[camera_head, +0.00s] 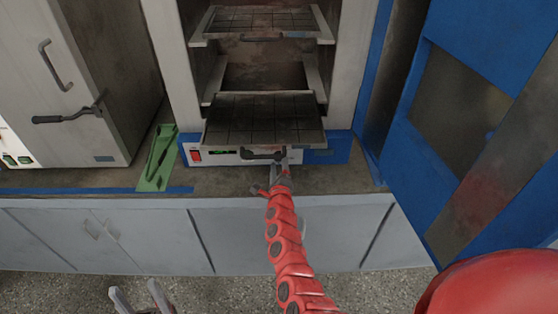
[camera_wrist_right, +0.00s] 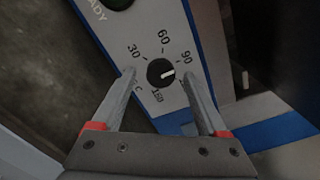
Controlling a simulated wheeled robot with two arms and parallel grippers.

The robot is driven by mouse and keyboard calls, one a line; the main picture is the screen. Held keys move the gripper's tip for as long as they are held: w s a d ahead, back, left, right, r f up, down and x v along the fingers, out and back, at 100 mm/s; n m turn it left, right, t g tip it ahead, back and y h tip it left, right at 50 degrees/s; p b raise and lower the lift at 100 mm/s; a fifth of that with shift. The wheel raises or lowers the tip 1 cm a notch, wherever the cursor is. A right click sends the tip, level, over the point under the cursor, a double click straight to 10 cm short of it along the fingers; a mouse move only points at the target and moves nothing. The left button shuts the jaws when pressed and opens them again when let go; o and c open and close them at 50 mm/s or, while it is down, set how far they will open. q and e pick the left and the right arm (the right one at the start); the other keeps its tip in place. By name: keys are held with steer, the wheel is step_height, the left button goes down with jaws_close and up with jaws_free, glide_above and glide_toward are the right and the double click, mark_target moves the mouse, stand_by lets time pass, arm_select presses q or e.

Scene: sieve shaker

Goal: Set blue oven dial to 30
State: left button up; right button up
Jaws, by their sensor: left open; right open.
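The blue oven (camera_head: 340,150) stands open at the back, with its control panel along the bottom front. The black dial (camera_wrist_right: 161,73) shows in the right wrist view, with 30, 60 and 90 printed around it. Its white mark points right, near the 90. My right gripper (camera_wrist_right: 158,75) is open, one finger on each side of the dial with gaps to it. In the head view my red right arm reaches the panel, and the dial is hidden there. My left gripper (camera_head: 140,298) is open and empty at the bottom edge, far from the oven.
The open blue door (camera_head: 440,160) stands at the right. A dark tray (camera_head: 262,120) sticks out above the panel. The red switch (camera_head: 195,155) is on the panel. A green mat (camera_head: 158,182) with a dark tool lies left of the oven. A grey cabinet (camera_head: 75,100) stands further left.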

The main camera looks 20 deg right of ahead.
steer(key=shift+w+d, duration=0.2)
steer(key=shift+w, duration=0.1)
jaws_close()
stand_by(0.4)
